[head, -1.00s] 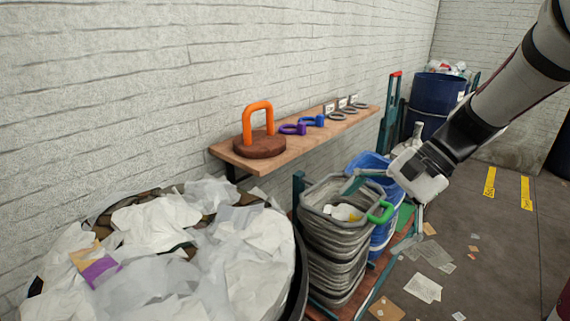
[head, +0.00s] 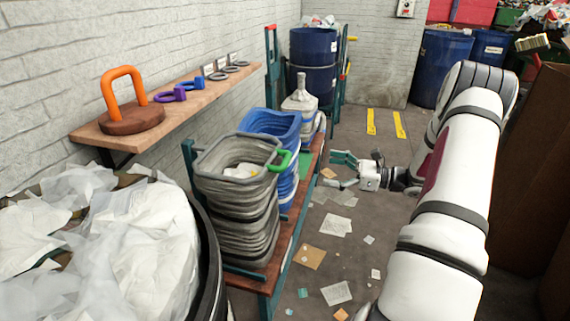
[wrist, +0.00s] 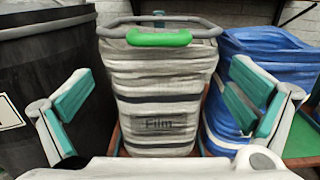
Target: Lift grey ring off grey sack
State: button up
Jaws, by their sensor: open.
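The grey sack (head: 235,215) stands on a low wooden bench, its creased side marked "Film" in the wrist view (wrist: 158,90). The grey ring (head: 213,145) sits around the sack's open top, with a green handle (head: 283,160) on the side towards my gripper. In the wrist view the ring (wrist: 207,30) and handle (wrist: 160,38) are upper centre. My gripper (head: 337,169) is open and empty, to the right of the sack and apart from it. Its two teal fingers (wrist: 163,98) are spread wide, framing the sack. Pale contents show inside the ring.
A blue sack (head: 272,122) stands close behind the grey one. A black bin (head: 207,265) full of white film is at front left. A wall shelf (head: 178,100) carries an orange handle and several rings. Scraps litter the open floor (head: 340,250).

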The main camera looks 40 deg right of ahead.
aim_at(289, 161)
jog(key=x, duration=1.3)
jog(key=shift+a, duration=0.1)
jog(key=c, duration=1.4)
jog(key=shift+r, duration=0.2)
